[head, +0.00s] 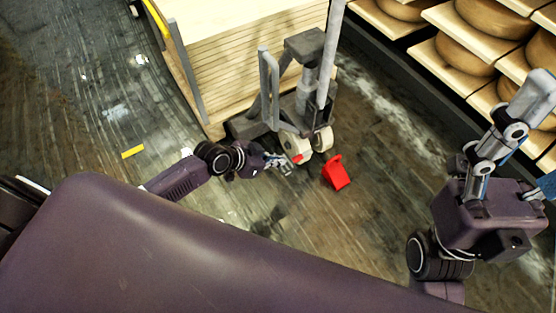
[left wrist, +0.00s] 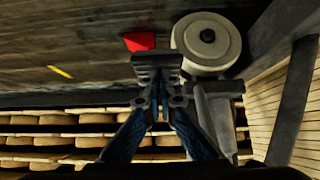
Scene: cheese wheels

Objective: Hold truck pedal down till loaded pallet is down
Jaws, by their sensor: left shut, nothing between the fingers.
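The grey pallet truck (head: 305,100) stands in the middle of the head view, with its upright handle and two pale wheels (head: 323,138). A small red part (head: 297,158) shows low by the wheels; I cannot tell for certain whether it is the pedal. A load of stacked pale boards (head: 250,65) stands behind the truck; the pallet's underside is hidden. My left gripper (head: 284,166) is shut and empty, low beside the wheels. In the left wrist view its fingers (left wrist: 157,65) are together near a wheel (left wrist: 206,42). Contact is unclear. My right gripper (head: 540,190) is partly cut off at the right edge.
A red wedge-shaped block (head: 337,172) lies on the floor right of the wheels. Shelves with cheese wheels (head: 465,53) line the upper right. A yellow strip (head: 132,151) lies on the wet floor, which is open to the left.

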